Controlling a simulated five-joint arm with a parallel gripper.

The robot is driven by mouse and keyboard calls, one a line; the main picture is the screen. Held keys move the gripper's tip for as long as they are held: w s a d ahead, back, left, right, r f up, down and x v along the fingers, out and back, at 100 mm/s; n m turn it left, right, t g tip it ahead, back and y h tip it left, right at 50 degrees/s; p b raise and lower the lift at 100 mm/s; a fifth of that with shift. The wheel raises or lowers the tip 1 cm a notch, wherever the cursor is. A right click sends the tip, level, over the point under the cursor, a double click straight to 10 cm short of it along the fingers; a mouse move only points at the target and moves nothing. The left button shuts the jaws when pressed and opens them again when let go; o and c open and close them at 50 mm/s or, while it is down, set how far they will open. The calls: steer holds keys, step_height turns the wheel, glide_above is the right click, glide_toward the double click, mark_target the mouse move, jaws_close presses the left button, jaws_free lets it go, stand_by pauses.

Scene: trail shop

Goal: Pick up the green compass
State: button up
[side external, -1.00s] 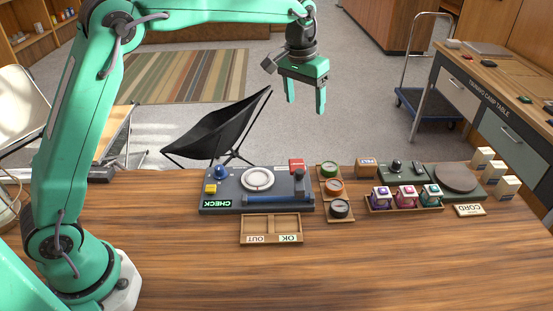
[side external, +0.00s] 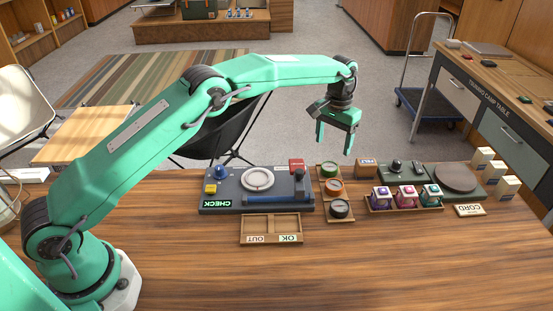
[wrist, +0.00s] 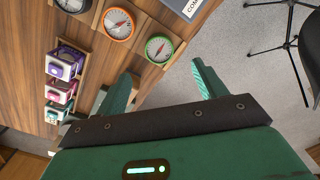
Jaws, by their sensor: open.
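The green compass (side external: 328,169) lies at the back end of a wooden tray (side external: 349,218), with an orange compass (side external: 334,186) and a black compass (side external: 340,207) in a row in front of it. My gripper (side external: 335,150) is open and empty, above and just behind the green compass at the table's back edge. In the wrist view the green compass (wrist: 159,48) lies ahead of my open fingers (wrist: 160,85), outside the gap between them. The orange compass (wrist: 118,24) and the black compass (wrist: 70,3) show beside it.
A check station (side external: 225,205) with a white ring stands left of the compass tray. A two-part OUT/OK tray (side external: 271,216) lies in front of it. Right are a small box (side external: 366,168) and a holder with purple, pink and teal lanterns (side external: 405,205). The front table is clear.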

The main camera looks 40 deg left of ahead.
mark_target(329, 166)
steer(key=shift+f, duration=0.1)
steer(key=shift+f, duration=1.2)
steer(key=shift+f, duration=0.1)
steer(key=shift+s+f, duration=0.15)
steer(key=shift+f, duration=1.1)
steer(key=shift+s+f, duration=0.1)
steer(key=shift+f, duration=1.15)
steer(key=c, duration=1.1)
